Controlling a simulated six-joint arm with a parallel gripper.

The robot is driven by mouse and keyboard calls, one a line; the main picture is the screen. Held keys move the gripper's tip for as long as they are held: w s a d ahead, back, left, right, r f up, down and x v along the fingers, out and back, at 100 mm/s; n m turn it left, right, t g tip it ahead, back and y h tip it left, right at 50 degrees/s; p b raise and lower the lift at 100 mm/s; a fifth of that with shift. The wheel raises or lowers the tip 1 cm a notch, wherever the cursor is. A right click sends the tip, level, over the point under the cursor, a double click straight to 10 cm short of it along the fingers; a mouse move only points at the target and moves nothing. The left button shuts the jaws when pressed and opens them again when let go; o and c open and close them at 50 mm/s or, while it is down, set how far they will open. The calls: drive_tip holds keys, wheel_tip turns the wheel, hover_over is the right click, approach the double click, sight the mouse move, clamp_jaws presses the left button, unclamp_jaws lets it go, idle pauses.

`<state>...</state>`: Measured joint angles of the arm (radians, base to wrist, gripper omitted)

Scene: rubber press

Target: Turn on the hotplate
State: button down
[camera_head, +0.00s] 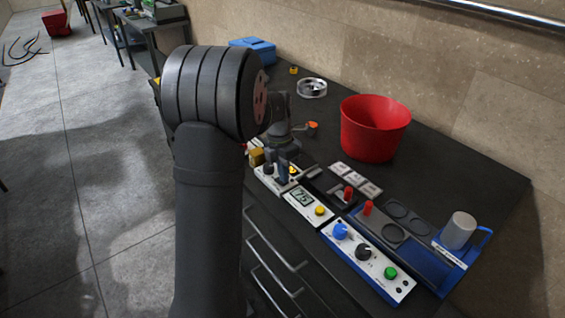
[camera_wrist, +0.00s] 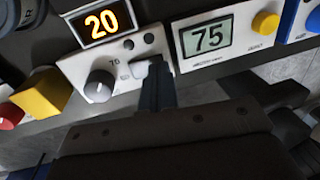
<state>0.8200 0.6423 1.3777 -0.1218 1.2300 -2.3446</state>
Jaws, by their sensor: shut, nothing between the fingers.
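In the wrist view a white control panel (camera_wrist: 75,75) carries an orange lit display (camera_wrist: 100,22) reading 20, a grey knob (camera_wrist: 99,86) and small round dark buttons. I take it for the hotplate's panel; the hotplate's heating surface is not clear to me. My gripper (camera_wrist: 155,75) is shut and empty, its tips over the right part of this panel, beside the knob. They cover a pale switch-like part (camera_wrist: 137,68), and I cannot tell whether they touch it. In the head view my gripper (camera_head: 290,165) is over the same panel (camera_head: 267,182), partly hidden by my arm.
Right of it is a white unit (camera_wrist: 188,60) with a grey display reading 75 and a yellow button (camera_wrist: 265,23). A yellow block (camera_wrist: 42,94) and red part stand left. A red bucket (camera_head: 370,140), blue-knobbed panel (camera_head: 360,260) and metal cylinder (camera_head: 459,230) stand right.

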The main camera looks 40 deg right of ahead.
drive_tip(key=shift+f, duration=0.25)
drive_tip(key=shift+s+f, duration=0.15)
idle(0.4)
drive_tip(key=shift+w+r, duration=0.2)
drive_tip(key=shift+w, duration=0.65)
drive_tip(key=shift+r, duration=0.15)
wheel_tip(320, 180, up, 14)
drive_tip(key=s, duration=0.2)
drive_tip(key=shift+s+f, duration=0.15)
drive_tip(key=shift+f, duration=0.05)
drive_tip(key=shift+f, duration=0.15)
